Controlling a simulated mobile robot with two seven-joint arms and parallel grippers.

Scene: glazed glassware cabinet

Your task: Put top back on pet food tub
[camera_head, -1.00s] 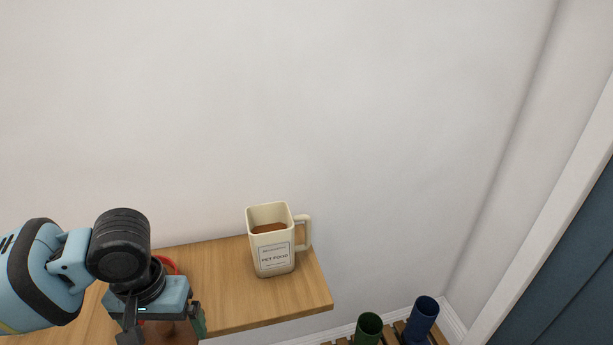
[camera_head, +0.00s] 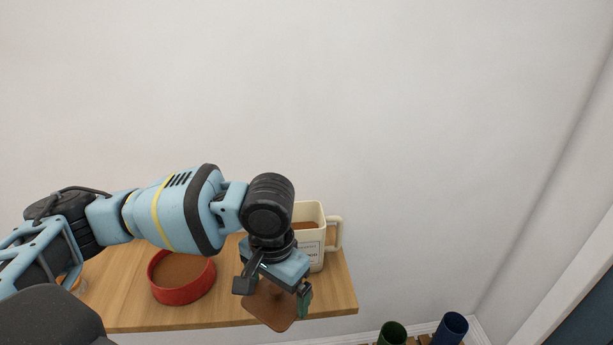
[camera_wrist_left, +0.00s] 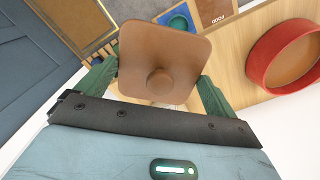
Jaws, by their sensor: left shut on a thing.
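The pet food tub (camera_head: 312,246) is a cream, square container with a side handle and brown food inside. It stands upright on the wooden shelf, partly hidden behind my left arm. My left gripper (camera_head: 274,286) is in front of the tub and to its left in the head view. It is shut on a brown square top (camera_head: 270,306) with rounded corners. In the left wrist view the top (camera_wrist_left: 165,58) sits between the green fingers and shows a round knob. The tub is not clearly identifiable in the wrist view. My right gripper is not in view.
A red bowl (camera_head: 183,277) with brown contents stands on the wooden shelf (camera_head: 125,300), left of my left gripper. A green cup (camera_head: 392,334) and a blue cup (camera_head: 450,329) stand lower at the right. A plain wall rises behind the shelf.

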